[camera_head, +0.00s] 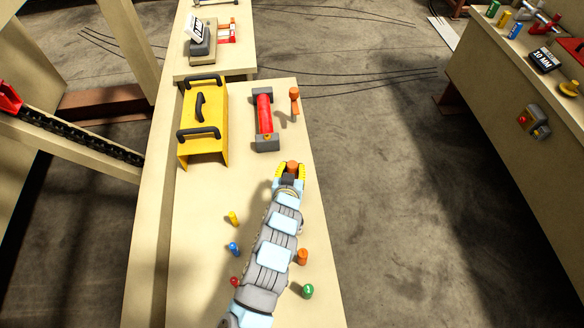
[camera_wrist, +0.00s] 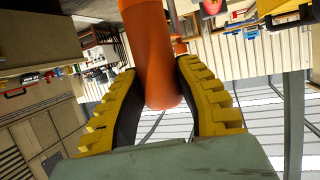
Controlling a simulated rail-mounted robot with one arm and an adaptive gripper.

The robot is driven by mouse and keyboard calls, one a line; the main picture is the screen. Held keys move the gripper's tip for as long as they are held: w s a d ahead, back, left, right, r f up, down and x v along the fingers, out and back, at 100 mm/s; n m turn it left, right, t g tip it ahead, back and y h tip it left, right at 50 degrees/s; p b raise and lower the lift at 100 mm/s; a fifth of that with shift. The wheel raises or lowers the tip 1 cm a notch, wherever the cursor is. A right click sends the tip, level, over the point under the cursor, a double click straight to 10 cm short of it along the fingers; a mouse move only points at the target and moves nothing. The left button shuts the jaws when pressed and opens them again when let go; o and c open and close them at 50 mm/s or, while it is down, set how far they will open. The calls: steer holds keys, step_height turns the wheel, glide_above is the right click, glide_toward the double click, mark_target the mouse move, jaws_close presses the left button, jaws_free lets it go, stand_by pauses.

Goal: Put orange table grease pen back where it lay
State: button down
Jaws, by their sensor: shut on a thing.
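The orange grease pen (camera_wrist: 150,45) is a smooth orange cylinder between my yellow-padded fingers in the wrist view. My gripper (camera_wrist: 157,85) is shut on it, with a finger on each side. In the head view my gripper (camera_head: 291,172) is over the middle of the cream table, and only the pen's orange top (camera_head: 292,164) shows between the fingers. I cannot tell whether the pen's lower end touches the table. A second orange cylinder (camera_head: 302,257) stands on the table just right of my arm, beside a green one (camera_head: 308,291).
A yellow frame with black handles (camera_head: 203,120) and a red roller in grey blocks (camera_head: 264,118) stand beyond my gripper. An orange-headed tool (camera_head: 294,100) is right of the roller. Yellow (camera_head: 233,218), blue (camera_head: 233,248) and red (camera_head: 234,282) pieces lie left of my arm.

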steer(key=c, duration=0.7)
jaws_free()
steer(key=shift+c, duration=0.2)
steer(key=v, duration=1.2)
